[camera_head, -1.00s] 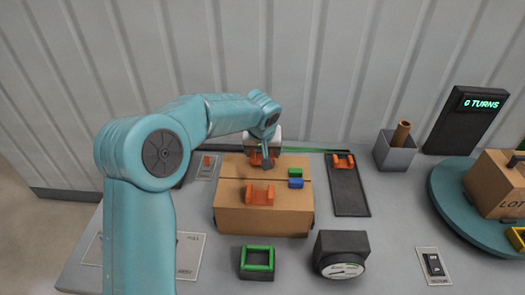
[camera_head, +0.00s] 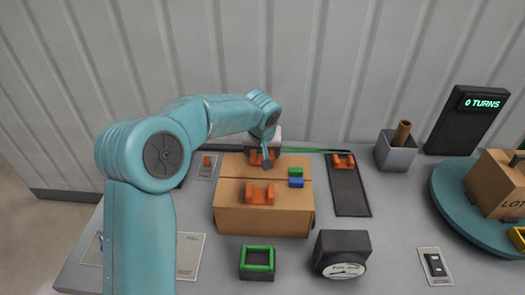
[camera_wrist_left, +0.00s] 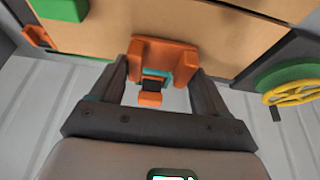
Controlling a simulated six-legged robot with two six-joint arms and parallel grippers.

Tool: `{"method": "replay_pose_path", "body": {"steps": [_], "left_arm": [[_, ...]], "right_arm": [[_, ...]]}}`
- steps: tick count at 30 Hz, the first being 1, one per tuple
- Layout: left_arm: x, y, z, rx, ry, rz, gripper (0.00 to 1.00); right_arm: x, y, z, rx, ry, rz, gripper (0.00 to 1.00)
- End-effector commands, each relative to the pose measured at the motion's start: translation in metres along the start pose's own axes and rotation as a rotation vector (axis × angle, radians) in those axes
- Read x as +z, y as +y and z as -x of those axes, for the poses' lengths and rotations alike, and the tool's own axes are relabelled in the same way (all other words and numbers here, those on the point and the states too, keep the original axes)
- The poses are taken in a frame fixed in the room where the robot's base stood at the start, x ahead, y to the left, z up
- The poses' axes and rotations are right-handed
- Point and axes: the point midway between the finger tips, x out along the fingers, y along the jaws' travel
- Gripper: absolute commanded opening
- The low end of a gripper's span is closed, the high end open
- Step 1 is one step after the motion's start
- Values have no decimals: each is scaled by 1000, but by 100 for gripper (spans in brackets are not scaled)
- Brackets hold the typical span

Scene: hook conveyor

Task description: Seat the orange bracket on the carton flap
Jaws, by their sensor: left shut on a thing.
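The carton (camera_head: 235,219) stands on the grey table with its brown flaps on top. My left gripper (camera_head: 262,161) is at the carton's far edge, shut on an orange bracket (camera_head: 255,158). The left wrist view shows this bracket (camera_wrist_left: 150,46) between the two dark fingers, up against or very close to the brown cardboard (camera_wrist_left: 222,40). I cannot tell whether it touches the flap. A second orange bracket (camera_head: 259,195) sits on the carton's top nearer the front. My right gripper is out of view.
A green block (camera_head: 295,173) and a blue block (camera_head: 296,183) sit at the carton's right edge. A dark strip (camera_head: 349,192) with an orange bracket (camera_head: 343,161) lies to the right. A green-rimmed box (camera_head: 257,262) and dark gauge (camera_head: 341,252) stand in front.

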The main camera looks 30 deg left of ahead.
Motion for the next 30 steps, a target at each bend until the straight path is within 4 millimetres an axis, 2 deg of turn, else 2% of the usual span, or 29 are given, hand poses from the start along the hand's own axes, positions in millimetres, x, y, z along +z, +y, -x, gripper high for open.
{"method": "replay_pose_path", "body": {"steps": [5, 28, 29, 30], "left_arm": [[2, 1, -1, 1, 1, 0, 46], [2, 0, -2, 0, 1, 0, 46], [2, 0, -2, 0, 1, 0, 79], [2, 0, -2, 0, 1, 0, 92]], "right_arm": [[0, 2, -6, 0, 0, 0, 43], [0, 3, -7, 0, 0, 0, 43], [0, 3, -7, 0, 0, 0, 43], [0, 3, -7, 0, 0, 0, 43]]}}
